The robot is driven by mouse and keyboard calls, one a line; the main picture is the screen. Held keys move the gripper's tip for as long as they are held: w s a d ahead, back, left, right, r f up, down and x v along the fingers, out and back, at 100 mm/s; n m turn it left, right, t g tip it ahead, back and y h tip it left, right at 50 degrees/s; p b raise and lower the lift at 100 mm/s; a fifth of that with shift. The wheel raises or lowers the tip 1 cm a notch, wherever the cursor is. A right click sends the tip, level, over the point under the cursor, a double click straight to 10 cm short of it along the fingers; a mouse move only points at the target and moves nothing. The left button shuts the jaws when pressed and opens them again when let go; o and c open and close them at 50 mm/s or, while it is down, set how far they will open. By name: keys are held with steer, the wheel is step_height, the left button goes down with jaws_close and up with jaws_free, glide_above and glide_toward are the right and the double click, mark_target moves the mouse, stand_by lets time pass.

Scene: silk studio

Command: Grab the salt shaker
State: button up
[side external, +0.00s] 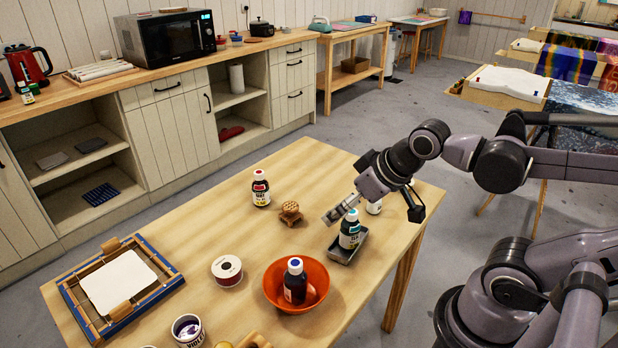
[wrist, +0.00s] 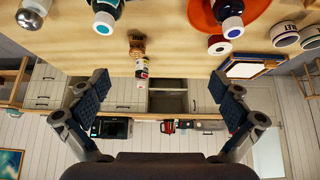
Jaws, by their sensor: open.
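A small whitish container (side external: 374,206), the likeliest salt shaker, stands at the table's right end. My gripper partly hides it, and I cannot read a label. It also seems to show at the top left of the wrist view (wrist: 31,13). My gripper (side external: 349,207) is above the right part of the table, close to this container and to a teal-capped bottle (side external: 350,232). In the wrist view, my gripper (wrist: 163,92) has its fingers spread wide with nothing between them.
An orange bowl (side external: 314,302) holds a blue-capped bottle (side external: 295,283).

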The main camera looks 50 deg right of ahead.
steer(key=shift+s+a+f, duration=0.1)
steer(key=shift+a+f, duration=0.05)
steer(key=c, duration=0.7)
steer(key=w+d+f+m+g+h, duration=0.15)
steer(key=d+m, duration=0.35)
steer(key=d, duration=0.6)
steer(key=w+d+f+m+g+h, duration=0.1)
steer(key=d+f+m+g+h, duration=0.2)
steer(key=d, duration=0.8)
steer(key=shift+m+t+y, duration=0.25)
steer(key=shift+m+y, duration=0.35)
steer(key=shift+y, duration=0.15)
steer(key=shift+w+x, duration=0.1)
steer(key=shift+x, duration=2.25)
steer(key=shift+w+x, duration=0.15)
steer(key=shift+x, duration=2.2)
steer(key=shift+w+d+f, duration=0.2)
steer(key=shift+f, duration=0.45)
